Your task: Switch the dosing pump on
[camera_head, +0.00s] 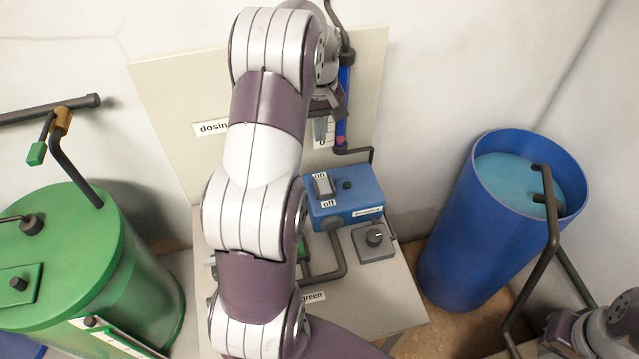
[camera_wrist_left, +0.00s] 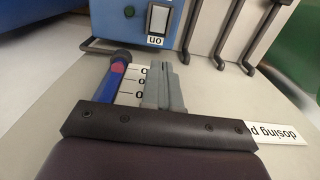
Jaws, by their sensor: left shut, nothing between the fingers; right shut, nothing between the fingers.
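The dosing pump is a blue box (camera_head: 355,208) on the stand; its near part also shows upside down in the left wrist view (camera_wrist_left: 183,30). On its top is a pale rocker switch (camera_head: 323,185) between an "on" and an "off" label, also in the left wrist view (camera_wrist_left: 158,20). I cannot tell which way the rocker is tipped. A small green spot (camera_head: 347,185) sits beside it. My left gripper (camera_head: 320,132) is shut and empty, fingers toward the pump, apart from the switch; it shows in the left wrist view too (camera_wrist_left: 166,92). My right gripper's fingers are out of view.
A grey box with a dark knob (camera_head: 375,238) sits just in front of the pump. A blue and red tube with a scale (camera_head: 342,110) stands by the left gripper. A green tank (camera_head: 70,250) is at left, a blue barrel (camera_head: 455,245) at right. My left arm hides much of the stand.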

